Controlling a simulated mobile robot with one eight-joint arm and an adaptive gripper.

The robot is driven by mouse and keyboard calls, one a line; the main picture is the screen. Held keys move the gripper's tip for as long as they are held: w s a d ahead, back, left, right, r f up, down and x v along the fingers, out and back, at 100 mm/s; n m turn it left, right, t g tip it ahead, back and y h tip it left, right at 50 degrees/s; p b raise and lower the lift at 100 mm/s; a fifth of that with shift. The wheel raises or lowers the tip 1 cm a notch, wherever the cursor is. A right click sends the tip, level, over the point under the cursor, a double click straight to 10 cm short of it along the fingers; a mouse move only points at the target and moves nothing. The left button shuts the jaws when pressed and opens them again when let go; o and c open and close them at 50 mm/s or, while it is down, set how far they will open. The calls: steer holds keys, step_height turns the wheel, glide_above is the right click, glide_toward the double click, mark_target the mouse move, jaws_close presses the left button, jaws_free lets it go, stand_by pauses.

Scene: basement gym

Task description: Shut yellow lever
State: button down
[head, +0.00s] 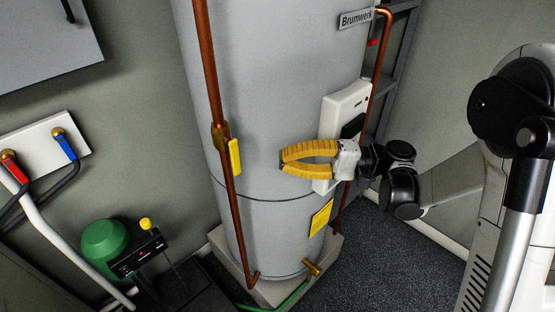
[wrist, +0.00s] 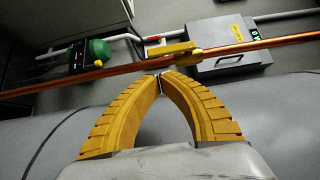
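The yellow lever (head: 235,157) sits on a brass valve (head: 220,133) on the front copper pipe (head: 212,80) of the grey tank. It points down, roughly along the pipe. In the wrist view the lever (wrist: 172,49) shows beyond my fingertips, lying nearly in line with the pipe (wrist: 110,70). My gripper (head: 283,163) has yellow ribbed fingers, is to the right of the lever in the head view, and is apart from it. Its fingertips (wrist: 160,80) meet in the wrist view, with nothing visible between them.
The grey tank (head: 275,80) stands close behind my gripper, with a white control box (head: 345,102) on it. A second copper pipe (head: 376,75) runs on the right. A green-domed device (head: 103,240) and red and blue valve handles (head: 65,147) are at left.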

mark_target(235, 158)
steer(key=a, duration=0.2)
steer(key=a+b, duration=0.1)
steer(key=a, duration=0.5)
steer(key=shift+s+b, duration=0.3)
steer(key=shift+b, duration=0.1)
